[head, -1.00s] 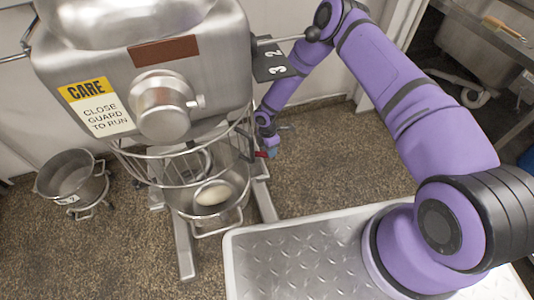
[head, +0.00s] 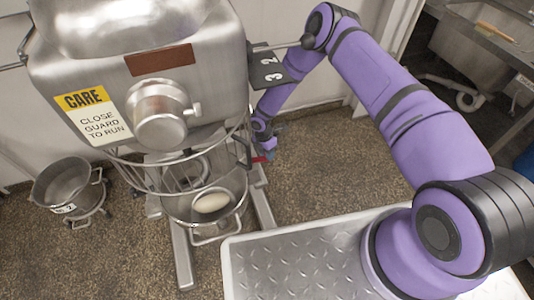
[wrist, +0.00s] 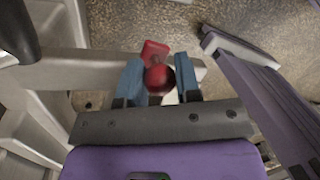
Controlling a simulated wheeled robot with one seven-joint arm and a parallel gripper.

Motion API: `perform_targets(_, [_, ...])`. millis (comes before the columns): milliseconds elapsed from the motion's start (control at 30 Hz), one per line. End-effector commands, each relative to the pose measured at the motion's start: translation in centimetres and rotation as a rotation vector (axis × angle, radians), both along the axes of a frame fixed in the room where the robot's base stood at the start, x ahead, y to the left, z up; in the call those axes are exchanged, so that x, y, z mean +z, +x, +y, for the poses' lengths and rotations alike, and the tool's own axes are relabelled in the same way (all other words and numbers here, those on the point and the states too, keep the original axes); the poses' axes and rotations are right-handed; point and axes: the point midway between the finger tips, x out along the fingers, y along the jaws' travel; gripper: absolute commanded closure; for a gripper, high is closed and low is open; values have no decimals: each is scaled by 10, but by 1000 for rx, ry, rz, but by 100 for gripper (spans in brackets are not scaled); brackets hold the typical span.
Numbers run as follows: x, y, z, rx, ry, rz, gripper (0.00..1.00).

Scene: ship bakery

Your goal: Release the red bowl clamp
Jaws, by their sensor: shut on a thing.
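The red bowl clamp (wrist: 158,76) shows in the wrist view as a round red knob with a flat red part beyond it. My gripper (wrist: 159,80) has its two blue fingers on either side of the knob and is shut on it. In the head view the clamp (head: 259,159) is a small red spot at the right side of the mixer bowl, beside my gripper (head: 268,150). The mixer bowl (head: 205,225) sits in the mixer under the wire guard, with a pale lump of dough (head: 211,202) inside. The clamp's mounting is partly hidden by my gripper.
The mixer (head: 180,80) stands at the left with its wire guard (head: 150,180) around the bowl opening. A second metal bowl (head: 66,185) stands on a dolly at far left. A speed lever plate (head: 268,70) juts out near my arm. Speckled floor (head: 330,165) is free to the right.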

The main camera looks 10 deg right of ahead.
Motion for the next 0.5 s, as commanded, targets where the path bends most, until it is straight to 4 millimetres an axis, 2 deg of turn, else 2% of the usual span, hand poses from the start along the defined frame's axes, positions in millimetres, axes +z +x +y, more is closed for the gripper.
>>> perform_targets(33, [1, 2, 0, 0, 1, -4, 64])
perform_targets(100, [1, 2, 0, 0, 1, -4, 48])
perform_targets(133, [1, 2, 0, 0, 1, -4, 44])
perform_targets(500, [6, 2, 1, -1, 1, -3, 44])
